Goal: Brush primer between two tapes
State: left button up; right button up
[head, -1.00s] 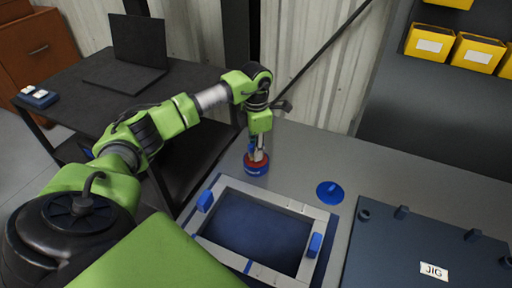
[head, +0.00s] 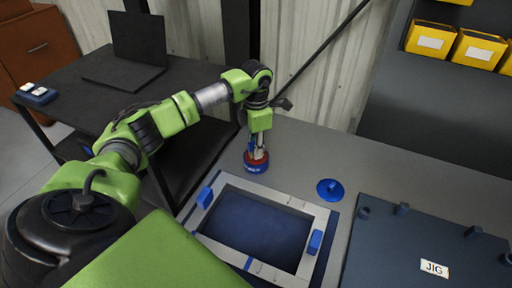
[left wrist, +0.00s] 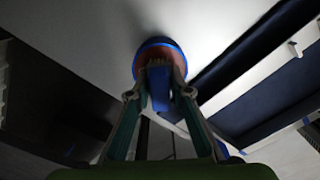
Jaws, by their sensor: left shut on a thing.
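My left gripper (head: 257,152) points down at a round blue-and-red pot (head: 256,168) on the bench, behind the pale frame (head: 325,218). In the left wrist view the gripper (left wrist: 160,92) is shut on a brush with a blue handle (left wrist: 159,88). The brush's bristles (left wrist: 157,63) are at the blue-rimmed pot (left wrist: 155,43), over its reddish inside; how deep they reach is hidden. A narrow blue strip (head: 248,263) crosses the frame's near side and looks like tape; I cannot make out a second tape clearly. My right gripper is out of view.
A blue knobbed lid (head: 330,189) lies right of the pot. A dark JIG board (head: 400,245) with pegs is at the right. Yellow bins (head: 430,40) sit at the back right. A laptop (head: 137,60) is on the black table.

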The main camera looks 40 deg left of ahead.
pick_arm(q)
jog(key=shift+s+f, duration=0.1)
jog(key=shift+f, duration=0.4)
dwell(1.1)
jog(key=shift+r+p, duration=2.15)
jog(key=shift+r, duration=1.45)
